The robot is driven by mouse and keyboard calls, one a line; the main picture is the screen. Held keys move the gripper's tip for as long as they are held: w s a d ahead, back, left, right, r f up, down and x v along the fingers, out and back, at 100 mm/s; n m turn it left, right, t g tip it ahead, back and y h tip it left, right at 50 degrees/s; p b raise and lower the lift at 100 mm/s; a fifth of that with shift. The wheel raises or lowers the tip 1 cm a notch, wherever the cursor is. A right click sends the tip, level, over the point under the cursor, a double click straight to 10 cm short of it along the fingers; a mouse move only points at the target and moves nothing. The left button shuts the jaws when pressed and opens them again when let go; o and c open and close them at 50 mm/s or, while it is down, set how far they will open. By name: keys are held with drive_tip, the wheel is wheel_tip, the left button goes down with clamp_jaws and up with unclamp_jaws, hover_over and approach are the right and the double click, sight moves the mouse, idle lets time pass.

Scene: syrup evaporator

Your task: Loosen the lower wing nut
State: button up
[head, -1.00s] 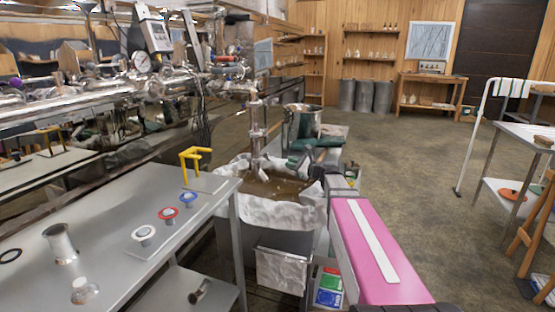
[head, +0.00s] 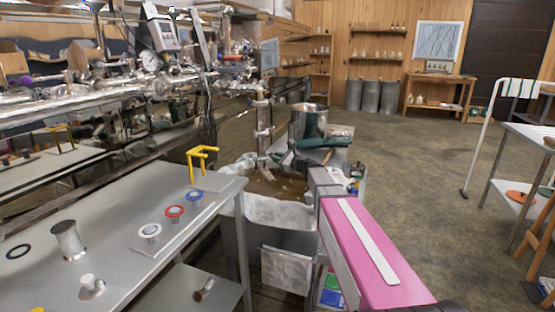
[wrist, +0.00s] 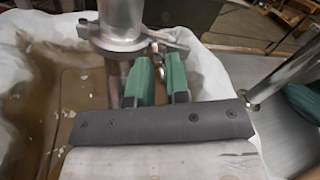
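A vertical steel pipe (head: 262,115) with two clamps on it hangs over a lined tub at the middle of the head view. In the wrist view a steel clamp (wrist: 120,38) circles the pipe, and its small wing nut (wrist: 154,47) sticks out on the right side. My gripper (wrist: 161,68) has green fingers and is open, with a clear gap between them. The fingertips are close to the wing nut, which shows just beyond the gap, nearer the left finger. Contact cannot be told. In the head view my arm partly hides the gripper.
The tub (head: 267,212) below has a white liner and brown liquid with pale flecks. A steel bench (head: 110,225) with a yellow stand (head: 200,160) and ringed fittings is at left. A steel pot (head: 308,122) and green gloves (head: 322,143) sit behind. Open floor lies right.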

clamp_jaws()
drive_tip(key=shift+n, duration=0.3)
drive_tip(key=n, duration=2.7)
drive_tip(key=shift+n, duration=0.4)
